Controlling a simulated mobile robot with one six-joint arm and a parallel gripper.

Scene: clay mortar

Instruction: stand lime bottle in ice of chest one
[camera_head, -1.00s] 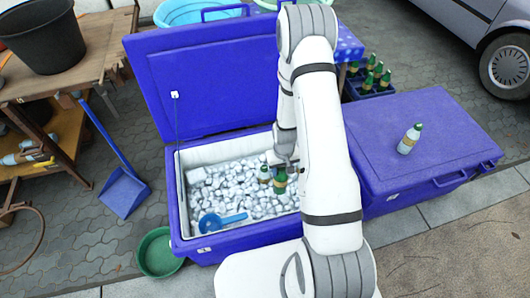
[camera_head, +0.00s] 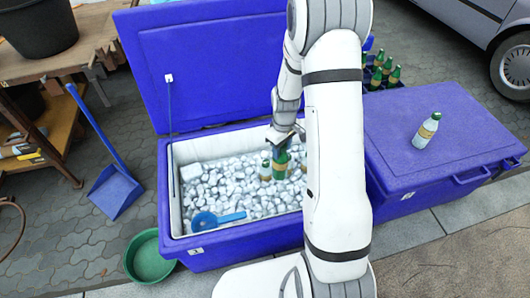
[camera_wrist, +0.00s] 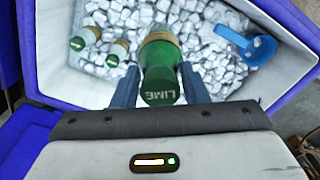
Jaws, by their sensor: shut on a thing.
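My gripper (camera_wrist: 163,92) is shut on the green lime bottle (camera_wrist: 159,62), around its neck. Its cap, marked LIME, faces the wrist camera. In the head view the bottle (camera_head: 280,165) hangs about upright over the ice (camera_head: 235,180) of the open blue chest (camera_head: 225,246), which bears a label 1. I cannot tell whether its base touches the ice. Two other green-capped bottles stand in the ice to its left in the wrist view (camera_wrist: 85,38) (camera_wrist: 118,52). In the head view one bottle (camera_head: 265,171) is close beside the held one.
A blue scoop (camera_head: 217,219) lies on the ice near the front left. The raised lid (camera_head: 215,60) stands behind. A closed blue chest (camera_head: 440,140) with a pale bottle (camera_head: 426,130) on it is at right. A crate of green bottles (camera_head: 383,75) stands behind it.

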